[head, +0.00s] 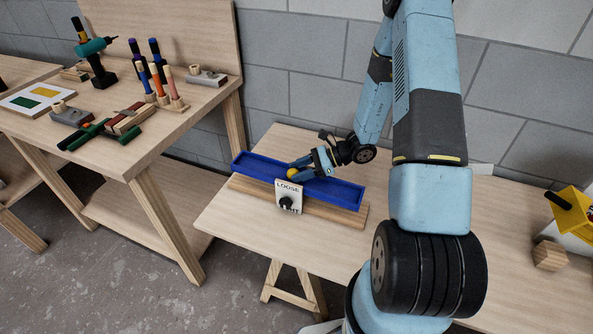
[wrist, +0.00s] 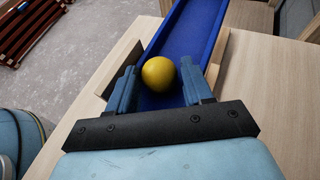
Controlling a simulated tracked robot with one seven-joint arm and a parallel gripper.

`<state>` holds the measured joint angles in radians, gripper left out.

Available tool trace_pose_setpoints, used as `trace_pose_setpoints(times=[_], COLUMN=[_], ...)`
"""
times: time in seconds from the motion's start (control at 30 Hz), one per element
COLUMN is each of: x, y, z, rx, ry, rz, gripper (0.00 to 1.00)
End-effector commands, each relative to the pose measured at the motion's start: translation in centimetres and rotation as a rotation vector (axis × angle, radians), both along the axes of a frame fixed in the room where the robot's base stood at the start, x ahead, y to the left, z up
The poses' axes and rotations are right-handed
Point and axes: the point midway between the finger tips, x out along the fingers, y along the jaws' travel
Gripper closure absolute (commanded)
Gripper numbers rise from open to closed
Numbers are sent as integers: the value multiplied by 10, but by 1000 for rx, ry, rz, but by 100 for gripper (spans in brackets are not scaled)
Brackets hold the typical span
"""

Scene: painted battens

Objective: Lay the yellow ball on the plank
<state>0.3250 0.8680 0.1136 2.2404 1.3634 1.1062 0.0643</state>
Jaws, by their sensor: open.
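The yellow ball (head: 292,173) rests in the blue trough-like plank (head: 340,190), left of its middle in the head view. In the wrist view the ball (wrist: 158,73) sits on the floor of the blue plank (wrist: 190,35), between my fingers and nearer the left one. My gripper (head: 303,169) is open around the ball; in the wrist view the gripper (wrist: 168,82) shows a clear gap between the right finger and the ball. Whether the left finger touches the ball I cannot tell. The knob plate (head: 288,193), marked "LOOSE" above, is at the plank's front.
The plank stands over a wooden batten (head: 335,213) on a light wooden table (head: 235,214). A wooden block (head: 550,255) and a yellow object (head: 573,211) are at the right. A workbench (head: 195,108) with a drill (head: 93,60) and tools stands at the left.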

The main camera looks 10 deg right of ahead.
Motion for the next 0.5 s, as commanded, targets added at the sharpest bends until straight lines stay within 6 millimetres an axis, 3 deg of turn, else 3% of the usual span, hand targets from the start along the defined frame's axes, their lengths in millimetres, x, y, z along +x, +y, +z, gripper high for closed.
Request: trace_pose_setpoints(times=[0.03, 0.5], x=[3, -3], y=[-13, -97], z=[1, 37], rx=[-10, -9], ry=[-2, -10], rz=[-14, -16], gripper=[27, 27])
